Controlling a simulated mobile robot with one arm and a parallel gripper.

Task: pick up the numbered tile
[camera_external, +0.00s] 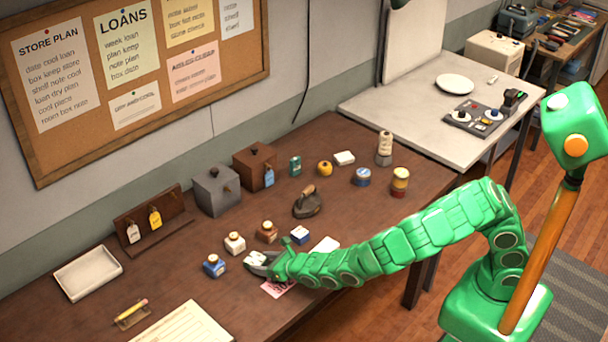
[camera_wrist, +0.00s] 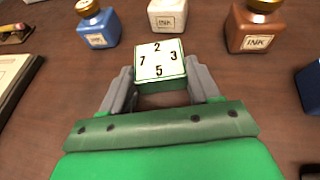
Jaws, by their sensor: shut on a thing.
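The numbered tile (camera_wrist: 160,60) shows in the wrist view as a small green-sided block with a white top bearing the digits 2, 7, 3 and 5. My gripper (camera_wrist: 162,88) is shut on it, with one grey finger on each side. In the external view the tile (camera_external: 257,258) is a small pale block at the tip of my gripper (camera_external: 262,264), low over the brown table. I cannot tell whether the tile touches the table.
Beyond the tile stand a blue ink bottle (camera_wrist: 97,24), a white ink bottle (camera_wrist: 167,14) and a brown ink bottle (camera_wrist: 252,26). A pink paper (camera_external: 278,288) lies under my arm. A blue box (camera_external: 300,235) stands to the right.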

